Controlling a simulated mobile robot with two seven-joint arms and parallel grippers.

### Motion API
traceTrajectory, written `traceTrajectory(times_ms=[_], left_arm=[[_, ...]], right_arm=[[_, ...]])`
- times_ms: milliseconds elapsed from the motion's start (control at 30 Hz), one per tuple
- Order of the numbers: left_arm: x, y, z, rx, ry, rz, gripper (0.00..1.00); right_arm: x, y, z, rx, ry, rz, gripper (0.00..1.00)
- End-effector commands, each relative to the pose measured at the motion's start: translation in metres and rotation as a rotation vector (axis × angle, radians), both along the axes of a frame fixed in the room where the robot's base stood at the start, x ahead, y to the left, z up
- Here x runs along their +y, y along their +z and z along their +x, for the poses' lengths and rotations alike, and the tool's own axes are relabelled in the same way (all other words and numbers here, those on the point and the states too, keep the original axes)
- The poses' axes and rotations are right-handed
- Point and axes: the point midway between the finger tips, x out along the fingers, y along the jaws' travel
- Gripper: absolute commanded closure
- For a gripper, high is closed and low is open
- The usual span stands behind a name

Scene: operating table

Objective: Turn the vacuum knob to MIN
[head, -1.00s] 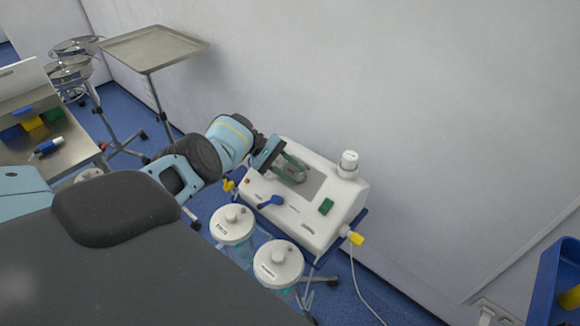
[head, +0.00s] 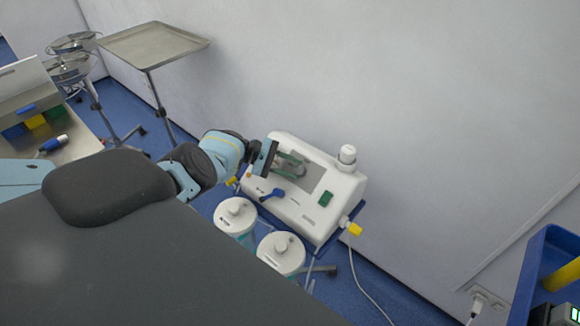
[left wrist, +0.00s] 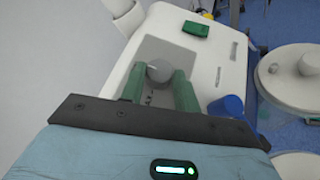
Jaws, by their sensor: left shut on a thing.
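The white suction unit (head: 325,213) stands beside the wall, with a grey recessed panel on top. My left gripper (head: 296,167) reaches over this panel from the left. In the left wrist view, its two green fingers (left wrist: 160,82) are shut on a round grey knob (left wrist: 159,70), one finger on each side. I take this to be the vacuum knob. Its pointer and the MIN mark cannot be made out. My right gripper is not in view.
A blue lever (head: 272,195) and a green switch (head: 325,198) sit on the unit near the gripper. Two white-lidded jars (head: 236,215) stand in front. The dark padded table (head: 150,260) fills the lower left. A steel tray stand (head: 153,45) is behind.

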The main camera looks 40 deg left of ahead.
Motion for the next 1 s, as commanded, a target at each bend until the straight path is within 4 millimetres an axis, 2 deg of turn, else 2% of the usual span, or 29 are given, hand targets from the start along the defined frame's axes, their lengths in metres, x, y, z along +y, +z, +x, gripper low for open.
traceTrajectory(times_ms=[100,133,300,667,1000], left_arm=[[-0.003,-0.003,-0.001,0.005,-0.005,-0.003,0.91],[-0.004,-0.003,-0.001,0.005,-0.005,-0.003,0.67],[-0.003,-0.002,-0.001,0.003,-0.005,-0.002,0.47],[0.005,0.002,-0.002,0.001,0.0,0.001,0.47],[0.048,0.017,-0.024,0.001,-0.002,0.001,0.47]], right_arm=[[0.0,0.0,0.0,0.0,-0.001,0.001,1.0],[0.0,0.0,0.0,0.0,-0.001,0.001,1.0],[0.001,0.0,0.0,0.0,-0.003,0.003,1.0],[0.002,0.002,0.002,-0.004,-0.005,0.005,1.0],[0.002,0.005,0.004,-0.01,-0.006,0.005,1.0]])
